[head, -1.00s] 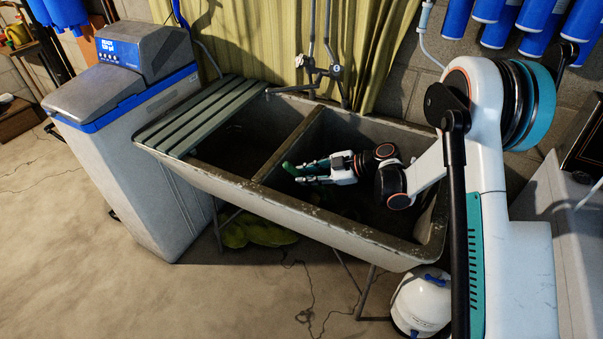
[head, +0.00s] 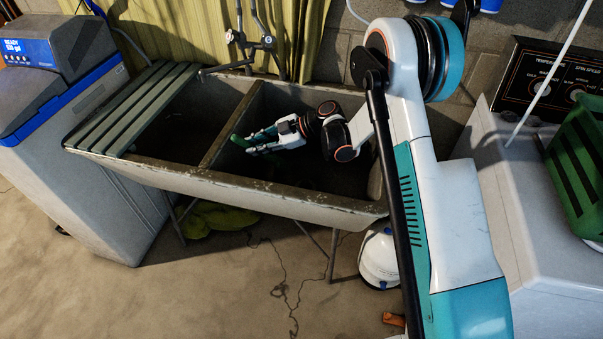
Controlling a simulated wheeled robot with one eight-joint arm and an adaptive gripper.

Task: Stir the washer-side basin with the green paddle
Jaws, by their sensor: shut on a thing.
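A two-basin concrete sink stands in the middle of the head view. Its right basin (head: 345,203), on the washer side, holds my gripper (head: 252,143), reaching in from the right. My gripper is shut on the green paddle (head: 238,141), close to the divider (head: 229,122) between the basins. Only the top part of the paddle shows; its lower end is lost in the dark basin. I cannot tell whether it touches the bottom or any water.
A slatted board (head: 135,105) covers part of the left basin. A faucet (head: 250,45) hangs over the back rim. The washer (head: 495,170) stands right with a green basket (head: 585,160). A water softener (head: 75,130) stands left, and a white tank (head: 380,257) is under the sink.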

